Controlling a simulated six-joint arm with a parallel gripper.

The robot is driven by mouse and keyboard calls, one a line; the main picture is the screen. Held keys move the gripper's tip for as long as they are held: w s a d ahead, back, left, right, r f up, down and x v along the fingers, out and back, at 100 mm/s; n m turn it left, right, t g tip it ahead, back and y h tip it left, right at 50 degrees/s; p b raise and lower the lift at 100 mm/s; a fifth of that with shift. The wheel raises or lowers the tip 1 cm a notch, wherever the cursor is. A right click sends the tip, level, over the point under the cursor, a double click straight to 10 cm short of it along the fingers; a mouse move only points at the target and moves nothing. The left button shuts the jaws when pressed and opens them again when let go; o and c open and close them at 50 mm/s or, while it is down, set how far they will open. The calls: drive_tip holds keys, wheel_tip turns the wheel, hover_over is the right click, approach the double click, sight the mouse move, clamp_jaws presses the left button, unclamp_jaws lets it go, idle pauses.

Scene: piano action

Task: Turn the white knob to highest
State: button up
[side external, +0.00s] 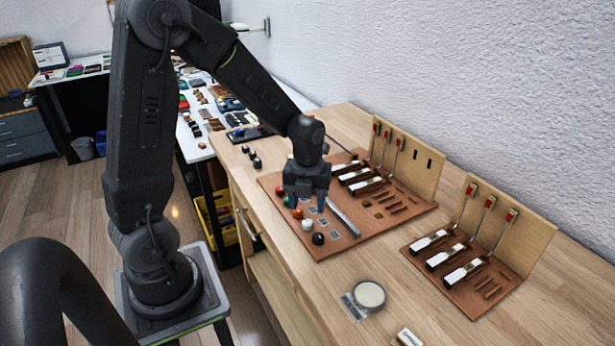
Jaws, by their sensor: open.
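The white knob (307,225) is a small round ball near the front edge of the brown board (340,247). It sits in a row between an orange knob (298,213) and a black knob (318,238). My gripper (306,203) points down over the board, behind and above the row, with its jaws open. It appears apart from the white knob, and nothing shows between the fingers. The white knob's setting cannot be read at this size.
Piano-key mechanisms with upright back panels (425,160) stand behind the knobs. A second key unit (470,285) is at right. A grey metal bar (343,218) lies right of the gripper. A round pale disc (369,295) is in front. The wooden table between has free room.

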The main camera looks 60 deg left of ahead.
sight(307, 222)
wheel_tip(307, 222, up, 8)
drive_tip(key=shift+r, duration=0.2)
idle(0.3)
drive_tip(key=s+d+r+n+t, duration=0.2)
drive_tip(key=s+d+r+n, duration=0.2)
drive_tip(key=n, duration=0.9)
drive_tip(key=s+d+r+n+t, duration=0.3)
drive_tip(key=s+d+n, duration=0.3)
drive_tip(key=n, duration=0.7)
drive_tip(key=shift+s+r+t, duration=0.3)
drive_tip(key=shift+s+r, duration=0.35)
drive_tip(key=shift+s, duration=0.45)
idle(0.6)
